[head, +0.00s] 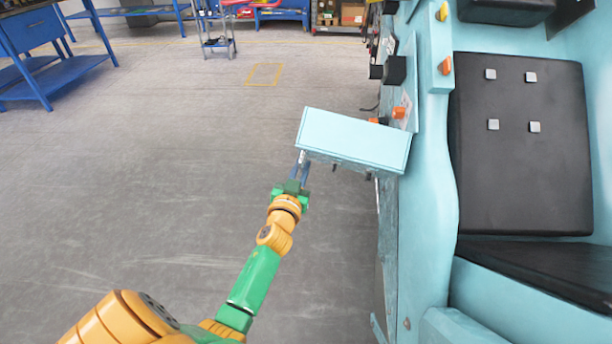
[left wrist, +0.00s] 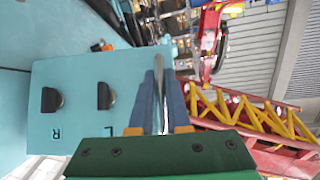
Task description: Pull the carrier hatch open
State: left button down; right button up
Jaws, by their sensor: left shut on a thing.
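The carrier hatch (head: 355,138) is a light-blue panel that sticks out to the left from the side of the light-blue carrier (head: 425,205). My left gripper (head: 302,167) is at the hatch's outer left end. In the left wrist view the hatch (left wrist: 78,75) fills the left half, its face bearing two black half-round knobs and letters. There my left gripper (left wrist: 160,105) has its blue fingers shut on a thin silvery bar or edge at the hatch's side. I cannot tell whether this is a handle or the rim. My right gripper is not in view.
The carrier has a black padded seat (head: 525,170) and orange knobs (head: 398,112) beside the hatch. A blue workbench (head: 45,45) and a small trolley (head: 212,30) stand at the back. The grey floor (head: 170,180) left of the hatch is clear.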

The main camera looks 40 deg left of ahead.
pick_arm(q)
jog(key=shift+a+r, duration=0.1)
jog(key=shift+a, duration=0.05)
jog(key=c, duration=0.9)
grip_release()
